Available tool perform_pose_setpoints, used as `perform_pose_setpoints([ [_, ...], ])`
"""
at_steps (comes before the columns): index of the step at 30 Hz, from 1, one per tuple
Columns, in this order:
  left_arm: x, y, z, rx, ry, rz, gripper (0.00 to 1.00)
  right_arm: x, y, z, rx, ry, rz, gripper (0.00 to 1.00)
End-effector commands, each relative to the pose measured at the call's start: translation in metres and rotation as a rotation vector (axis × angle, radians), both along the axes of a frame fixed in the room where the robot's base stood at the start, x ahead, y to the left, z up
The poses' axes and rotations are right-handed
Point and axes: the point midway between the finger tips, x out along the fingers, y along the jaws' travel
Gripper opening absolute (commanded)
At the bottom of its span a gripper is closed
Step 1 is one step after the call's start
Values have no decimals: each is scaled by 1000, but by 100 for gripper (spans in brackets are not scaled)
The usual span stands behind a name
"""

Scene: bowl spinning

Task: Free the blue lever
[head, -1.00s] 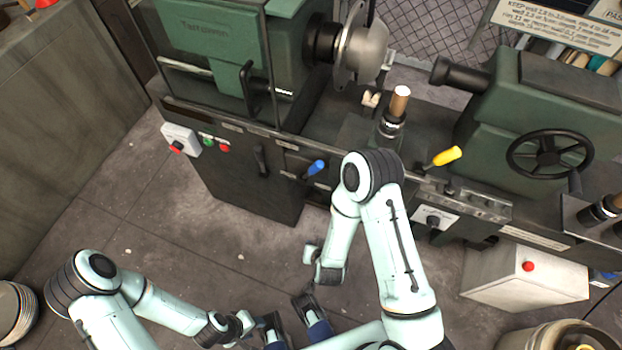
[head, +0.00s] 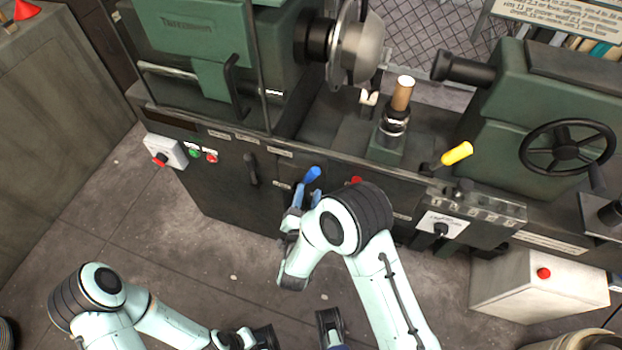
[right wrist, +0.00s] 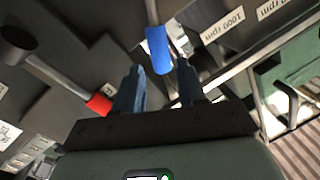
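The blue lever (head: 312,174) sticks out from the dark front panel of the lathe. In the right wrist view its blue grip (right wrist: 158,50) hangs from a grey rod at top centre. My right gripper (head: 306,197) is open just below the lever in the head view. In the right wrist view, the right gripper's two fingers (right wrist: 160,85) are spread and empty, with the grip just beyond and between their tips; I see no contact. My left gripper (head: 262,340) is low at the bottom edge, away from the lathe, partly cut off; its opening is unclear.
A red lever grip (right wrist: 98,105) is close beside the fingers; in the head view it (head: 355,180) is partly hidden by my right arm. A dark lever (head: 250,168) is left of the blue one. A yellow lever (head: 457,153) is right.

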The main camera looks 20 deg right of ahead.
Motion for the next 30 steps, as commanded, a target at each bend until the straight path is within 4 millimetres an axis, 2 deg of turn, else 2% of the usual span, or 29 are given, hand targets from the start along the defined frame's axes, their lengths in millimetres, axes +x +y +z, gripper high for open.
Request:
perform_pose_setpoints([
  [3, 2, 1, -2, 2, -5, 3, 43, 22, -11, 0, 0, -3, -3, 40],
  [9, 4, 2, -4, 6, -11, 5, 43, 44, -20, -1, -1, 0, -1, 40],
  [21, 5, 2, -4, 6, -12, 6, 43, 51, -23, 0, -1, 1, 0, 40],
  [23, 5, 2, -4, 6, -12, 6, 43, 50, -23, 0, -1, 1, 0, 20],
  [24, 5, 2, -4, 6, -12, 6, 43, 50, -23, 0, -1, 1, 0, 7],
  [25, 5, 2, -4, 6, -12, 6, 43, 50, -23, 0, -1, 1, 0, 0],
  [30, 4, 2, -4, 6, -12, 6, 43, 50, -22, 0, -2, 2, 0, 0],
])
